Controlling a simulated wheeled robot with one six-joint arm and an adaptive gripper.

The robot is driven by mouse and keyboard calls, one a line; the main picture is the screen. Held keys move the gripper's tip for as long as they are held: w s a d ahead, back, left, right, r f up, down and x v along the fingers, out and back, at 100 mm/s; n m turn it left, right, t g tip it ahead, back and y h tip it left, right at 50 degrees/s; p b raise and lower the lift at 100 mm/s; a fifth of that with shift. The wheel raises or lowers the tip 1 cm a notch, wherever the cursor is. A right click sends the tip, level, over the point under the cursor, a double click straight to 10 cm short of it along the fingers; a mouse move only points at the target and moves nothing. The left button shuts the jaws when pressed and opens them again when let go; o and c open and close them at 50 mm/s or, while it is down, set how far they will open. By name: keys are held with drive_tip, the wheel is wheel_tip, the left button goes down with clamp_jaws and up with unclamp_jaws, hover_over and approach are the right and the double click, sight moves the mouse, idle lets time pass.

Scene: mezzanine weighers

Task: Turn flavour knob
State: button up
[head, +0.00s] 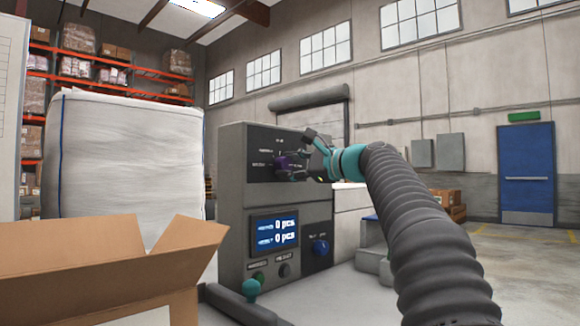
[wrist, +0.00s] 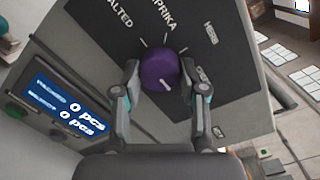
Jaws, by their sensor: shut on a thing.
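The purple flavour knob (wrist: 158,66) is on a dark panel on the upper front of the grey machine (head: 233,190). Labels around it include PAPRIKA and HERB, and one partly cut off ending in ALTED. A small pale mark shows low on the knob's face. My gripper (wrist: 160,76) has one finger on each side of the knob and is shut on it. In the head view, the knob (head: 280,163) is partly hidden by my gripper (head: 290,158).
A display (head: 275,232) reading 0 pcs sits below, with a blue knob (head: 320,247) and a green button (head: 258,277). An open cardboard box (head: 90,285) stands at the front left, before a large white wrapped bag (head: 125,150). Open floor lies at the right.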

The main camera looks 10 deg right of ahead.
drive_tip(key=n, duration=0.3)
drive_tip(key=shift+r+n+h, duration=0.1)
drive_tip(key=shift+n+h, duration=0.2)
drive_tip(key=shift+n, duration=0.1)
drive_tip(key=n, duration=0.8)
drive_tip(key=shift+n+h, duration=0.3)
drive_tip(key=shift+h, duration=0.1)
drive_tip(key=shift+a+n+b, duration=0.1)
drive_tip(key=shift+n+b, duration=0.65)
drive_tip(key=shift+n, duration=1.35)
drive_tip(key=shift+r, duration=0.1)
drive_tip(key=o, duration=1.1)
drive_tip(key=shift+o, duration=0.2)
